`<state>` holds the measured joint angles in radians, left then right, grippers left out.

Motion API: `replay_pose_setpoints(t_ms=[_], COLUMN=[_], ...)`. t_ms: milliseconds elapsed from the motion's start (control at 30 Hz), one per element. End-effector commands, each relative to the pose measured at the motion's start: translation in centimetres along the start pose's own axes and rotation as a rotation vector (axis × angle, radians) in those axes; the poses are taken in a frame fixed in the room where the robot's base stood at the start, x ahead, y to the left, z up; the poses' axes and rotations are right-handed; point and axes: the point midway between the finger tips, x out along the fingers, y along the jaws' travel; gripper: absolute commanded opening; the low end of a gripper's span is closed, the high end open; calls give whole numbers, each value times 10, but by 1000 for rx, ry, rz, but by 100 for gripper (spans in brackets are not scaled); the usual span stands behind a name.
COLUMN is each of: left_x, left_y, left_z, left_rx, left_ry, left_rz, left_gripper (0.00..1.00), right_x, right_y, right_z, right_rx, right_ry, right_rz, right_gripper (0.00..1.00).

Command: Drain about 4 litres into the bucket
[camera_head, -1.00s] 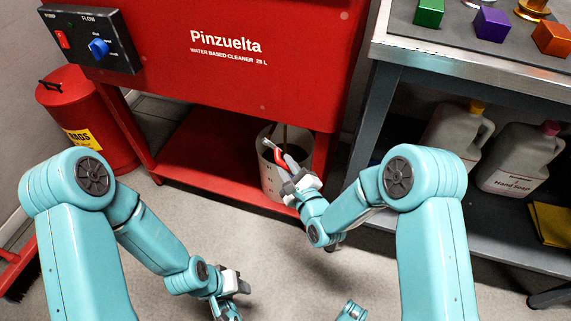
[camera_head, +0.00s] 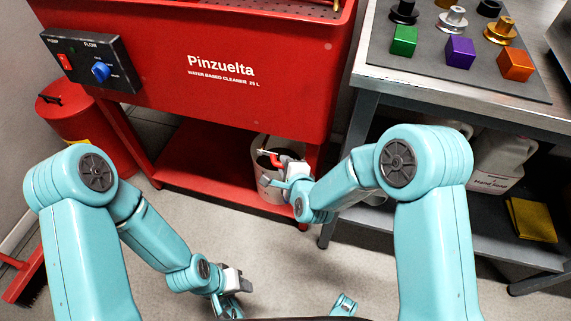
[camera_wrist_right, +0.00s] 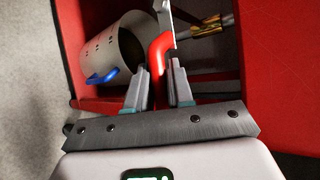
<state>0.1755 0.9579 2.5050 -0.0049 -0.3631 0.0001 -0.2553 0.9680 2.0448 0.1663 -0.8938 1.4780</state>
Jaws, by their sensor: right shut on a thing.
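The white bucket (camera_head: 261,180) with volume marks stands on the lower red shelf under the Pinzuelta parts washer (camera_head: 195,60). It also shows in the right wrist view (camera_wrist_right: 97,47), tilted by the camera angle. Its inside looks dark brown; I cannot read the liquid level. My right gripper (camera_head: 281,166) is at the bucket's mouth, shut on a red lever (camera_wrist_right: 160,52) with a metal end. A brass fitting (camera_wrist_right: 207,28) on a pipe shows beside the lever. My left gripper (camera_head: 238,284) hangs low over the floor, away from the washer; its jaws are unclear.
A control box (camera_head: 90,60) with a red switch and blue knob is on the washer's left. A red bin (camera_head: 70,125) stands at left. A steel bench (camera_head: 450,95) with coloured blocks stands at right, jugs and a yellow cloth (camera_head: 530,220) below. The floor between is clear.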

Motion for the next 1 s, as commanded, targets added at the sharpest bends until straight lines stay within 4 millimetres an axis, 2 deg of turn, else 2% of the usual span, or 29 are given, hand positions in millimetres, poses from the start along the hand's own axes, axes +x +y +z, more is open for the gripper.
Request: replay_pose_setpoints(t_ms=[467,500,567,867,1000], left_x=[-2,-2,-2,-2,-6], left_y=[1,1,1,1,2], left_z=[0,0,0,0,0], left_rx=[-1,-1,-1,-1,-1], left_ry=[1,1,1,1,1], left_rz=[0,0,0,0,0], left_gripper=[46,46,46,46,46], right_x=[-1,-1,-1,-2,-15], right_y=[-2,-2,-2,-2,-3], right_z=[-1,-1,-1,0,1], right_rx=[-11,-11,-11,-12,-13], right_ry=[13,13,13,11,10], right_rz=[6,6,6,7,8], right_gripper=[0,25,43,43,43])
